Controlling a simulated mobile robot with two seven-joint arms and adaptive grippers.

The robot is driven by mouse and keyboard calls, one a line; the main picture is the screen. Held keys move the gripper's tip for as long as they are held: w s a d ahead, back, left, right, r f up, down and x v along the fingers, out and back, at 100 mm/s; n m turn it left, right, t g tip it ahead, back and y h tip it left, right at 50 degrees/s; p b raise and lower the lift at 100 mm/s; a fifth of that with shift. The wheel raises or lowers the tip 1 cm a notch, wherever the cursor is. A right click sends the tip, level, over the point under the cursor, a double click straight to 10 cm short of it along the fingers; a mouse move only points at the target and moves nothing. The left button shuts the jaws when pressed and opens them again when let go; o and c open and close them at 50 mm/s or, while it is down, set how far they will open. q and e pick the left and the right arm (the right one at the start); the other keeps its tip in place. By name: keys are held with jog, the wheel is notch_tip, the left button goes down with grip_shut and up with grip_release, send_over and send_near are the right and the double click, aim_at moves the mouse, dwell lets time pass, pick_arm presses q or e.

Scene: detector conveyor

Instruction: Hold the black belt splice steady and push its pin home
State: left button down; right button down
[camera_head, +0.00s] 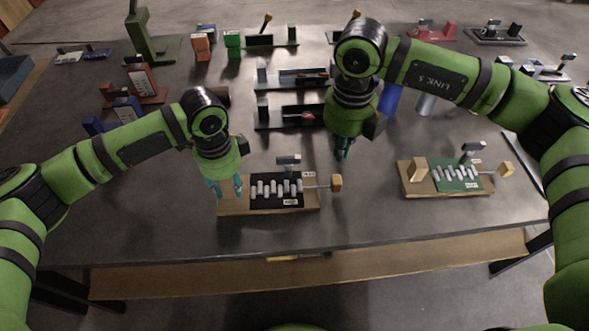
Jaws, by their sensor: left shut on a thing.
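The black belt splice (262,204) lies on a wooden board (300,206) near the table's front, with several pale lacing knuckles across it. Its pin (322,187) sticks out to the right, with rod showing between the board and the wooden knob (336,183). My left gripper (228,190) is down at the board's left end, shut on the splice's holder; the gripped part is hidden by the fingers. My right gripper (342,155) points down, its fingers together and empty, above and behind the knob and apart from it in the picture.
A similar green splice (456,176) on a wooden board stands at the right. Dark fixtures (290,116), a blue cylinder (390,98) and a grey cylinder (426,104) stand behind. Table is clear between the two boards and along the front edge.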

jog(key=n+y, duration=0.1)
jog(key=f+n+g+y, duration=0.1)
jog(key=n, duration=0.1)
jog(key=shift+s+d+f+n, duration=0.15)
jog(key=shift+n, duration=0.15)
jog(key=d+n+y, duration=0.1)
jog(key=n+y, duration=0.1)
jog(key=n, duration=0.1)
pick_arm(q)
jog(key=shift+d, duration=0.1)
pick_arm(e)
jog(key=n+y, duration=0.5)
jog(key=n, duration=0.4)
send_near(336, 184)
jog(key=d, duration=0.4)
jog(key=shift+w+d+t, duration=0.4)
jog(key=shift+t, duration=0.1)
jog(key=x, duration=0.9)
jog(key=shift+a+f, duration=0.25)
jog(key=shift+a, duration=0.1)
